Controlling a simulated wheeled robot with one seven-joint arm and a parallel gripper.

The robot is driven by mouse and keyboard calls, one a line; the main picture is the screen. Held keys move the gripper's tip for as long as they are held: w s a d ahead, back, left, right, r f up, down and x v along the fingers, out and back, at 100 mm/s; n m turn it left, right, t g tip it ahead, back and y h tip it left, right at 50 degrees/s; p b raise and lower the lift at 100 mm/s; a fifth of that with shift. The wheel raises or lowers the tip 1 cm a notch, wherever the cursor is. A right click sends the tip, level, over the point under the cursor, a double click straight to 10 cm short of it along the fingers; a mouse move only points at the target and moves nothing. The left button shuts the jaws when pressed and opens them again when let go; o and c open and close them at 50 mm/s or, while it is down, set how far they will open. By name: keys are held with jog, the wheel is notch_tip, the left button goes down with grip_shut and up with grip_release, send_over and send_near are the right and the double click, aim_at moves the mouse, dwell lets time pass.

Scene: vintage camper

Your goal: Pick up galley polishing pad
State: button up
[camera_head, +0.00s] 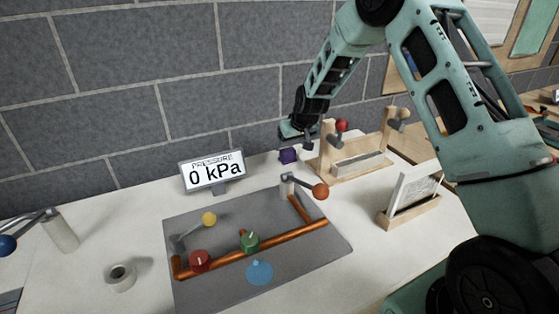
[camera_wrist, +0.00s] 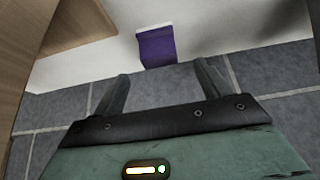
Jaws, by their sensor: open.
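A small purple block, which looks like the polishing pad (camera_head: 288,156), lies on the white counter near the back wall, left of the wooden rack. It also shows in the wrist view as a purple pad (camera_wrist: 157,47), just beyond and between my fingertips. My gripper (camera_head: 296,143) is above and close to the pad in the head view. In the wrist view my gripper (camera_wrist: 164,80) has its two fingers spread wide with nothing between them. The pad appears apart from the fingers.
A wooden rack (camera_head: 326,165) with a red knob stands right beside the pad. A pressure display (camera_head: 213,172) stands to the left. A grey board (camera_head: 205,292) with copper pipes and valves lies in front. A framed card stand (camera_head: 412,215) is at right. The block wall is close behind.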

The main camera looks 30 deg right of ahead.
aim_at(288, 150)
jog(key=shift+p+x, duration=1.15)
jog(key=shift+x, duration=2.6)
jog(key=c, duration=1.2)
jog(key=shift+o, duration=0.2)
jog(key=shift+r, duration=0.1)
notch_tip(288, 150, up, 10)
jog(key=b, duration=0.3)
